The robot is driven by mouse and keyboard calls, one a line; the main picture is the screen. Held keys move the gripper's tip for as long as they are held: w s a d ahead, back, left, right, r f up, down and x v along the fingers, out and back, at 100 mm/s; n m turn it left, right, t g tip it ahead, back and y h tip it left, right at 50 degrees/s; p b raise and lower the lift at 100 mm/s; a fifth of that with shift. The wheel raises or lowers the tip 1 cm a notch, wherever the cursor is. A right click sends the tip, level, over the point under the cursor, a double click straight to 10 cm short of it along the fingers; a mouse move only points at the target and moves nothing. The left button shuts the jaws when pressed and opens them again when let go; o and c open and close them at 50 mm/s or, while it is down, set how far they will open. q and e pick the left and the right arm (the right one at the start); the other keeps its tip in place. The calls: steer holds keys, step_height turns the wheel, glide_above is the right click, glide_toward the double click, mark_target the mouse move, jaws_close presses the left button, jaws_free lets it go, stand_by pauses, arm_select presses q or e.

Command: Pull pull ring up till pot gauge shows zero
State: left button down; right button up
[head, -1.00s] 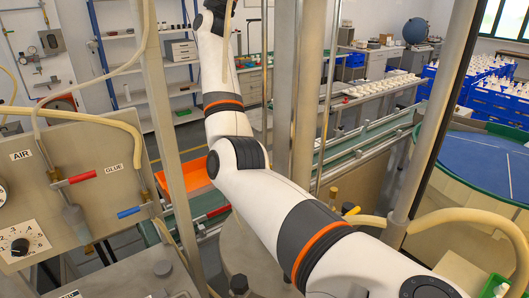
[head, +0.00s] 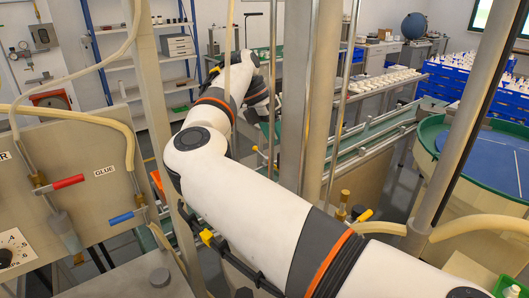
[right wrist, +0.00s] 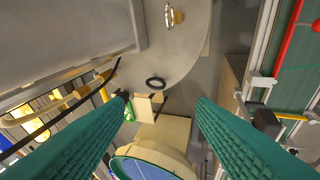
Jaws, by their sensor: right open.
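My right gripper (right wrist: 162,102) shows in the right wrist view as two green ribbed fingers, wide apart with nothing between the tips. A small black ring (right wrist: 155,83) lies just beyond the fingertips in that picture, near the edge of a grey rounded surface. A brass ring-shaped fitting (right wrist: 173,15) sits farther up on that surface. I cannot tell for sure which of them is the pull ring. No pot gauge can be read. In the head view my right arm crosses the middle, and its gripper cannot be made out there. My left gripper is not in view.
Upright metal posts (head: 293,95) stand close around my arm. A panel with a red-handled valve (head: 68,182), a blue-handled valve (head: 121,218) and a numbered knob (head: 6,257) is at left. A green-rimmed round table (head: 430,137) is at right; a conveyor (head: 365,145) runs behind.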

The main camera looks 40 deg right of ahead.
steer(key=w+a+f+y, duration=0.1)
steer(key=a+f+y, duration=0.25)
steer(key=a, duration=0.25)
steer(key=shift+n+h, duration=0.25)
steer(key=shift+n, duration=0.05)
steer(key=b+x, duration=0.2)
steer(key=x, duration=0.1)
steer(key=b+x, duration=0.5)
steer(key=x, duration=0.1)
steer(key=shift+w+f+b, duration=0.2)
steer(key=shift+f+b, duration=0.1)
steer(key=shift+f, duration=0.15)
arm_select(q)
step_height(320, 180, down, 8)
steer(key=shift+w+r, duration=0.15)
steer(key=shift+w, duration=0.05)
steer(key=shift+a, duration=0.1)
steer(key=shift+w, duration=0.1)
arm_select(e)
jaws_close()
